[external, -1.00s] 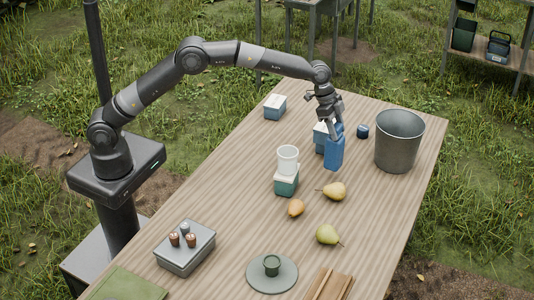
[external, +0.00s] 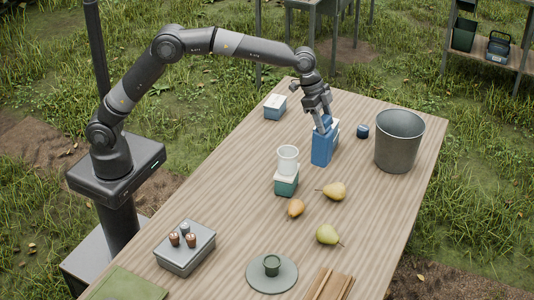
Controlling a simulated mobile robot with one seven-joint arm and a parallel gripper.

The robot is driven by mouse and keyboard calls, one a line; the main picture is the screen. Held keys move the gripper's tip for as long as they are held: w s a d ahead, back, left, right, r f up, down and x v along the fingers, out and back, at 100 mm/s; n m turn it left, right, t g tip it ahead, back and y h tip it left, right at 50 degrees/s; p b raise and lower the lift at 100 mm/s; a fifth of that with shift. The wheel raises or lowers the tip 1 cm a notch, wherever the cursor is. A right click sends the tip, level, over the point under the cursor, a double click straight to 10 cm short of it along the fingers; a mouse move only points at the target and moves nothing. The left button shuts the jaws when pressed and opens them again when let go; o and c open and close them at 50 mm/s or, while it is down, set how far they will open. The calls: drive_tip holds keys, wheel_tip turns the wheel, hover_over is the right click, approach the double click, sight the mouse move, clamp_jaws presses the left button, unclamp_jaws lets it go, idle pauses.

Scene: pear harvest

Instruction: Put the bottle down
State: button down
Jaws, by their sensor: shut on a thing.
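The blue bottle (external: 321,150) is upright on or just above the wooden table, in the far half of the external view. My gripper (external: 322,117) points down from above and is shut on the bottle's top. The bottle stands in front of a blue and white box (external: 335,131), which it partly hides. I cannot tell whether the bottle's base touches the table (external: 235,185).
A metal bucket (external: 398,142) and a small dark blue jar (external: 362,131) are to the right. Pears (external: 334,191) lie nearer. Another box (external: 275,107) stands at the far left edge.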

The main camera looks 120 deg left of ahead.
sight(325, 115)
drive_tip(key=shift+r, duration=1.35)
drive_tip(key=shift+s+a+f, duration=0.1)
drive_tip(key=shift+s+a, duration=0.4)
drive_tip(key=shift+a, duration=0.35)
drive_tip(key=s+a+n+y, duration=0.2)
drive_tip(key=s+a+n, duration=0.3)
drive_tip(key=s+a, duration=1.3)
drive_tip(key=s+a+f, duration=0.2)
drive_tip(key=a+f, duration=1)
drive_tip(key=f, duration=0.4)
drive_tip(key=shift+f, duration=0.15)
